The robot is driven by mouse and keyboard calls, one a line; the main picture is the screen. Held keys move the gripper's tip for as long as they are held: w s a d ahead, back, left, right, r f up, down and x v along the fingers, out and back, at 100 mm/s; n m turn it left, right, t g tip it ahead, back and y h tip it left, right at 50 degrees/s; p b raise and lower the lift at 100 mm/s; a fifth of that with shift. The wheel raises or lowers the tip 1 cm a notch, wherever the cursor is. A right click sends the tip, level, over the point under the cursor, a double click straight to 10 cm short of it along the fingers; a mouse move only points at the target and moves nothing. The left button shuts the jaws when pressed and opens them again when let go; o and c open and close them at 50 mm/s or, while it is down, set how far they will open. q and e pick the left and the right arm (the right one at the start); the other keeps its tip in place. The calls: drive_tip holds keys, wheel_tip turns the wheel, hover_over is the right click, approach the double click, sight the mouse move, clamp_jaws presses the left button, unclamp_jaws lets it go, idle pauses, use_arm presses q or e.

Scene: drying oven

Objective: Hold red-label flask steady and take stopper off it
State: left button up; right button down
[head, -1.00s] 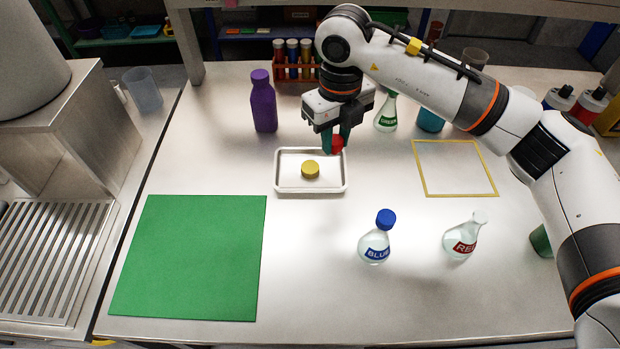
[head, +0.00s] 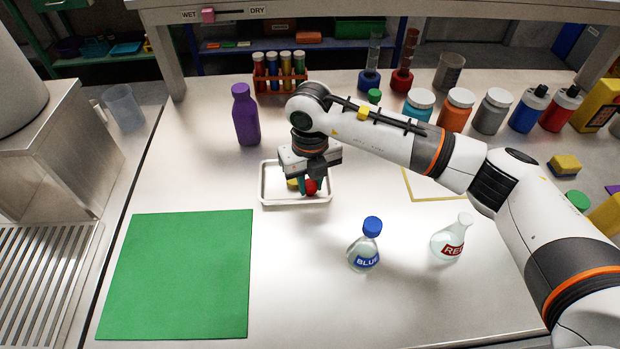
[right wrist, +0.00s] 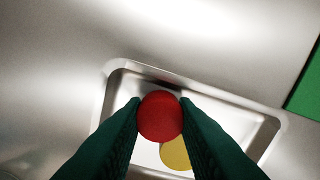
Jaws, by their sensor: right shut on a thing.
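The red-label flask (head: 447,240) stands on the table at the right with its mouth bare; no stopper is on it. My right gripper (head: 306,188) is shut on a red stopper (head: 312,186), which also shows between the green fingers in the right wrist view (right wrist: 160,116). The gripper holds it over the small white tray (head: 268,198). A yellow stopper (right wrist: 176,154) lies in the tray, partly hidden by the gripper. I cannot tell whether the red stopper touches the tray. My left gripper is not in view.
The blue-label flask (head: 364,250), with a blue stopper, stands left of the red-label flask. A green mat (head: 180,275) lies at the front left. A purple bottle (head: 245,115) and a test-tube rack (head: 280,86) stand behind the tray. Several bottles line the back right.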

drive_tip(key=c, duration=1.2)
unclamp_jaws()
drive_tip(key=shift+f, duration=0.1)
drive_tip(key=shift+o, duration=0.2)
